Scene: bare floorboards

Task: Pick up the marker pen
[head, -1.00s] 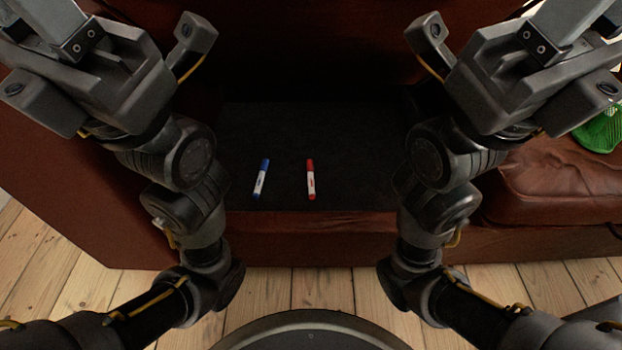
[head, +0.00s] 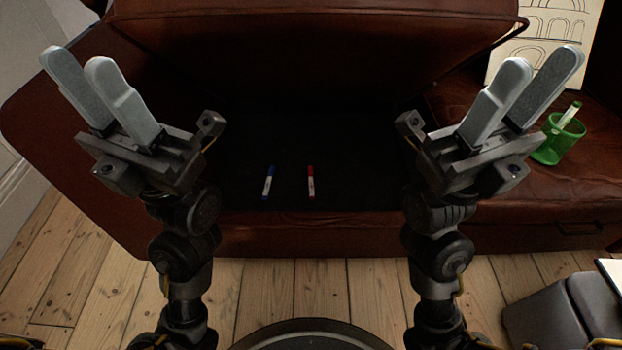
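A blue-capped marker pen (head: 268,183) and a red-capped marker pen (head: 310,182), both with white barrels, lie apart on the dark floor of an open compartment (head: 350,150) in the brown leather sofa. A green mesh cup (head: 556,142) on the seat at right holds another pen-like item (head: 570,113), white with a green end. My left gripper (head: 78,62) is raised to the left of the compartment, fingers apart and empty. My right gripper (head: 542,62) is raised at the right, also open and empty. Neither touches a pen.
The sofa's raised lid (head: 320,50) stands behind the compartment, and its front edge (head: 310,232) lies before it. A drawing board (head: 545,35) leans at the back right. A grey box (head: 550,315) stands on the floorboards (head: 265,290) at lower right.

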